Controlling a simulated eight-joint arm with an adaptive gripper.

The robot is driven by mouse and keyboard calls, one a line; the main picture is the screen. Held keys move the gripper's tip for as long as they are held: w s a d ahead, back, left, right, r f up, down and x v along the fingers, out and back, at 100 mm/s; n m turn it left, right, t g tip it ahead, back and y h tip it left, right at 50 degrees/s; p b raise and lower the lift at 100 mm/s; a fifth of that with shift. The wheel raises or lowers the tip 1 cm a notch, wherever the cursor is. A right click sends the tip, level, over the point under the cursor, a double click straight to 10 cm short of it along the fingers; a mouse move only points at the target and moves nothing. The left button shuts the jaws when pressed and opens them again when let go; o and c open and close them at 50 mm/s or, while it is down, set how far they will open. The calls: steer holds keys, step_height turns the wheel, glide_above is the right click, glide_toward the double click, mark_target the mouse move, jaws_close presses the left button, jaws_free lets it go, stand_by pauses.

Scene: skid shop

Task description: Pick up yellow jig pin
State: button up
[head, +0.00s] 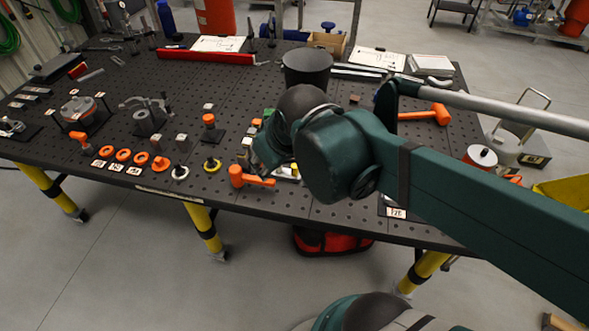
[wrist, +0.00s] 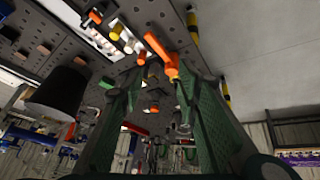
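A small yellow pin (wrist: 117,33) shows near the top of the wrist view, in a pale tray (wrist: 128,44) with other coloured pieces. In the head view only a bit of yellow (head: 295,170) shows beside my gripper (head: 264,158), which covers most of that area. In the wrist view the two green fingers of my gripper (wrist: 150,92) stand apart with nothing held between them. The yellow pin lies beyond the fingertips, up and to the left in that picture. I cannot tell the exact height of the fingers above the table.
An orange mallet (head: 250,178) lies at the table's front edge, close to my gripper; it also shows in the wrist view (wrist: 162,56). A black bin (head: 307,68) stands behind. Orange rings (head: 123,155) and metal fixtures (head: 83,112) lie left. Bare perforated tabletop (head: 240,95) shows between them.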

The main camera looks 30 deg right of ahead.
steer(key=w+d+n+g+p, duration=0.1)
steer(key=w+d+n, duration=0.1)
steer(key=w, duration=0.1)
steer(key=n+g+p, duration=0.5)
steer(key=n+p, duration=0.1)
steer(key=n, duration=0.3)
glide_above(295, 172)
steer(key=w, duration=0.1)
steer(key=f, duration=1)
steer(key=shift+a, duration=0.25)
steer(key=shift+w+d+f+n, duration=0.1)
steer(key=shift+d+f+n, duration=0.25)
steer(key=shift+f, duration=0.15)
steer(key=shift+d+f+n, duration=0.25)
steer(key=shift+f+n, duration=0.1)
steer(key=shift+f, duration=0.1)
steer(key=shift+f, duration=0.1)
steer(key=shift+f, duration=1.2)
steer(key=shift+f, duration=0.1)
steer(key=shift+a+f, duration=0.1)
steer(key=shift+f, duration=2.4)
steer(key=shift+c, duration=0.6)
